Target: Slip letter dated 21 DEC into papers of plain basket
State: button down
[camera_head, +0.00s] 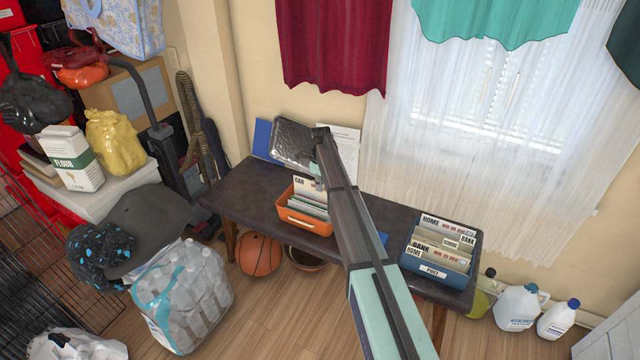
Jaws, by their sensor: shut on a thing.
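My gripper (318,174) is small in view at the far end of my arm, low over the orange basket (304,224) on the dark table. It is shut on a pale paper, mostly hidden among the white papers below it; no date is readable on it. The orange basket holds upright papers and a card (303,184) marked CAR. A blue basket (432,271) with a POST label stands at the table's right end. It holds cards marked HOME and BANK, some with red print too small to read.
The dark table (250,190) stands against the wall. A dark glossy package (292,143), a blue folder (262,137) and a white sheet (345,145) are at its back. My arm crosses between the baskets and hides some tabletop. A basketball (259,255) lies below.

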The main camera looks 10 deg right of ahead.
jog(key=shift+f, duration=0.15)
jog(key=c, duration=1.2)
grip_release()
jog(key=shift+c, duration=0.2)
notch_tip(320, 180, up, 12)
